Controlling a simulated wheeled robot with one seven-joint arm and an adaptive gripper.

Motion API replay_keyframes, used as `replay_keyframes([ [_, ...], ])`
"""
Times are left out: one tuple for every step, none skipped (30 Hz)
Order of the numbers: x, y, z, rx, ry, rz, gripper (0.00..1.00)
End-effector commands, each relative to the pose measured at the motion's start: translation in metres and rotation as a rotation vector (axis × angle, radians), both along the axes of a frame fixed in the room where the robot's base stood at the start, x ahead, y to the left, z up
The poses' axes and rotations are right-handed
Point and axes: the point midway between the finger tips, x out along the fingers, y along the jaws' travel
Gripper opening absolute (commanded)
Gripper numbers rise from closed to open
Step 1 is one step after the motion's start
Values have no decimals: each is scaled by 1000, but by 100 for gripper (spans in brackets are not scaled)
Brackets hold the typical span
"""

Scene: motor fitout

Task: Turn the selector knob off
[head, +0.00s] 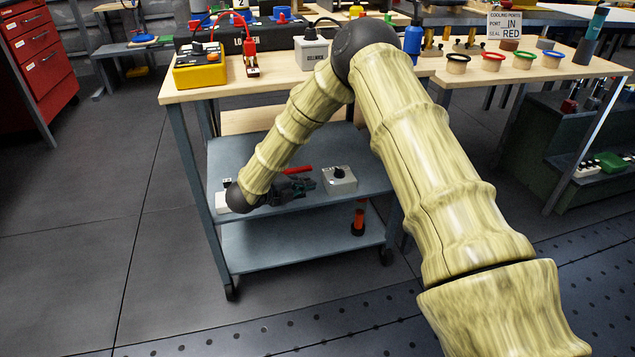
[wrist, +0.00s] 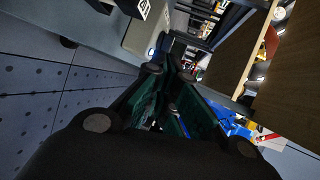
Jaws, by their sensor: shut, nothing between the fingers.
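A grey box (head: 340,184) with a black knob (head: 340,172) on top sits on the cart's middle shelf in the head view. Its label is too small to read, and so is the knob's setting. My gripper (head: 309,185) is low over the same shelf, just left of the box, pointing toward it. It is shut and empty. In the wrist view my gripper (wrist: 169,71) reaches toward the middle, with a pale box (wrist: 147,37) just beyond and above the fingertips. I cannot see the knob clearly there, nor tell whether the fingers touch the box.
A red-handled item (head: 290,170) lies behind my gripper on the middle shelf (head: 350,208). A yellow meter (head: 200,70) stands left.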

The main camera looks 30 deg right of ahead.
Motion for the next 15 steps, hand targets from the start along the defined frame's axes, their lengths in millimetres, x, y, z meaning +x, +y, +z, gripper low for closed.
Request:
replay_keyframes([
  [1,-8,-5,0,0,-3,0],
  [2,-13,-6,0,0,-4,0],
  [3,-20,-9,0,1,-3,0],
  [5,-24,-10,-1,1,-2,0],
  [6,-29,-12,-1,1,-2,0],
  [7,-35,-14,-1,2,-3,0],
  [8,-40,-15,-1,1,-3,0],
  [9,-45,-16,-1,1,-4,0],
  [11,-51,-18,-1,1,-3,0],
  [12,-56,-20,-1,1,-3,0],
  [13,-60,-22,-1,2,-3,0],
  [14,-67,-24,-1,2,-3,0],
  [14,-72,-25,-1,2,-4,0],
  [15,-76,-27,-2,2,-4,0],
  [17,-82,-28,-1,2,-4,0],
])
